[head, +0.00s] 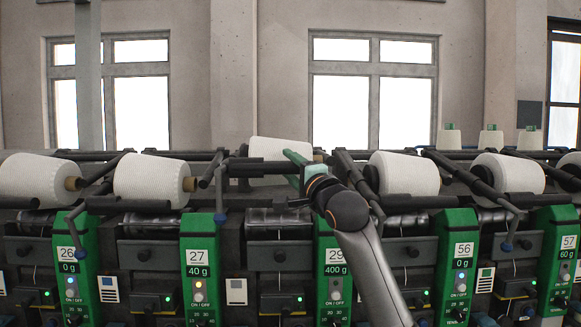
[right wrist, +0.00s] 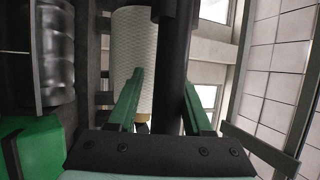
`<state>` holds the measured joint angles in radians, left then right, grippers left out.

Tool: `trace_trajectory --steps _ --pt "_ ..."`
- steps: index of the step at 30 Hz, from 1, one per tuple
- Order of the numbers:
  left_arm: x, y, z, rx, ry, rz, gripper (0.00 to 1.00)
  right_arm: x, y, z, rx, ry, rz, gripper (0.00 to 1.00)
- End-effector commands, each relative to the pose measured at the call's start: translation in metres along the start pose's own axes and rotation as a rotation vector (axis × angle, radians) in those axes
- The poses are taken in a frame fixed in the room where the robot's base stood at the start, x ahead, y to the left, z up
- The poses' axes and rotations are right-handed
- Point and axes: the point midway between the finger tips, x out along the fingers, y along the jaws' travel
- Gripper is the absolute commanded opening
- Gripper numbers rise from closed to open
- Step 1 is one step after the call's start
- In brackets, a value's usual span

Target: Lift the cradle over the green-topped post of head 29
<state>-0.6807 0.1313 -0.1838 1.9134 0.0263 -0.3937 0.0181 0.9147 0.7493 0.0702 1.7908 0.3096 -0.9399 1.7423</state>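The green panel of head 29 (head: 335,258) stands in the middle of the head view, marked 400 g; its top is hidden behind my right wrist. The dark cradle bar (head: 262,169) of this head lies level in front of a white cone (head: 279,149). My right gripper (head: 292,160) is at the bar's right end, its green fingers pointing away. In the right wrist view, the black bar (right wrist: 173,90) runs between the two parted fingers, with a gap on the left finger's side. Contact on the right finger's side cannot be told. My left gripper is not in view.
Neighbouring heads 27 (head: 197,268) and 56 (head: 463,265) stand close on both sides, with white cones (head: 150,180) and cradle bars. More cones (head: 449,138) stand on top at the back right. Free room lies above the machine, before the wall.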

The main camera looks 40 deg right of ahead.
Motion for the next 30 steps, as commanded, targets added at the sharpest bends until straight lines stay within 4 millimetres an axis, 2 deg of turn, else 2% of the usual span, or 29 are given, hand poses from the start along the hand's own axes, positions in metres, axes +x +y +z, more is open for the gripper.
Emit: trace_trajectory --steps 1,3,11,16,20,30 --pt "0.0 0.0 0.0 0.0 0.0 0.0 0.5 0.0 0.001 0.0 0.0 -0.001 0.003 0.53" --pt "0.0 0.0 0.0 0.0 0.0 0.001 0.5 0.0 0.001 0.0 0.0 -0.001 0.003 0.61" --pt "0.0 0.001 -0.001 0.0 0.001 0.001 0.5 0.0 0.002 0.001 0.0 -0.001 0.004 0.61" --pt "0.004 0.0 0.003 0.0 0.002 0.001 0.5 -0.01 0.003 0.001 0.001 -0.002 0.002 0.61" --pt "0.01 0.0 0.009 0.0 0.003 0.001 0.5 -0.03 0.004 0.002 0.001 -0.002 0.001 0.61" --pt "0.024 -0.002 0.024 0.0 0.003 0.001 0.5 -0.099 0.002 0.001 0.0 -0.001 -0.002 0.61"
